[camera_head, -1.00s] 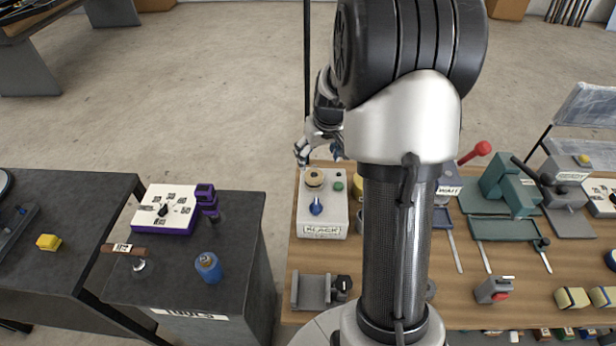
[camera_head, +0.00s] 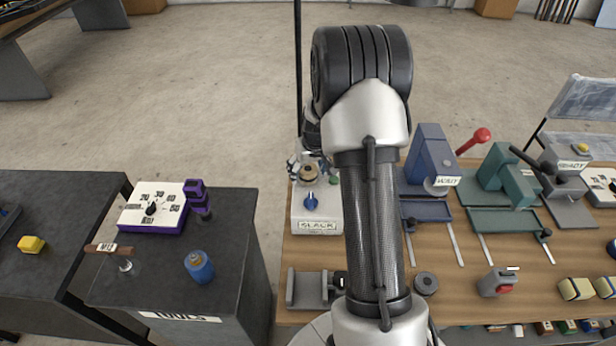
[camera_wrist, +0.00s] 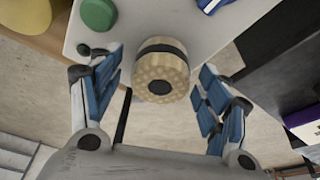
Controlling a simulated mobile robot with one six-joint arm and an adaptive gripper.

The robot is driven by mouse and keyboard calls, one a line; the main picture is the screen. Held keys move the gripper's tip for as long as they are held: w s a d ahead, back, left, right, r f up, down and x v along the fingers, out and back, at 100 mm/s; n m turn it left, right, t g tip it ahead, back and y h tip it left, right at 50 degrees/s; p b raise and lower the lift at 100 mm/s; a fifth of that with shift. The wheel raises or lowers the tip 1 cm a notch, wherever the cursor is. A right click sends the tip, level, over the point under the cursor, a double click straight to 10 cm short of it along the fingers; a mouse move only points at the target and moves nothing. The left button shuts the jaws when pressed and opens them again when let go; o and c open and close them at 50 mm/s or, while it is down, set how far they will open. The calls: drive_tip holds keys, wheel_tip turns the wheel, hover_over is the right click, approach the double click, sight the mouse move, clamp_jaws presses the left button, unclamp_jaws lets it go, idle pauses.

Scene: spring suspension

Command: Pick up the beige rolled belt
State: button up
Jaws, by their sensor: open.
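The beige rolled belt (camera_wrist: 161,75) is a short round roll with a dark band. In the wrist view it lies between the two blue-padded fingers of my gripper (camera_wrist: 160,92), with a visible gap on each side. In the head view the roll (camera_head: 309,173) sits at the back of the white box labelled SLACK (camera_head: 318,224). My gripper (camera_head: 312,164) is open around it there, partly hidden by my arm. Whether the finger pads are level with the roll is hard to tell.
A green button (camera_wrist: 98,14) is close to the left finger in the wrist view. A blue knob (camera_head: 311,201) stands in front of the roll. A blue press (camera_head: 432,158) and a green press (camera_head: 508,175) stand to the right. A dark tool cabinet (camera_head: 240,235) is left.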

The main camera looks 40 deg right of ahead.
drive_tip(key=shift+f, duration=0.1)
drive_tip(key=c, duration=1.2)
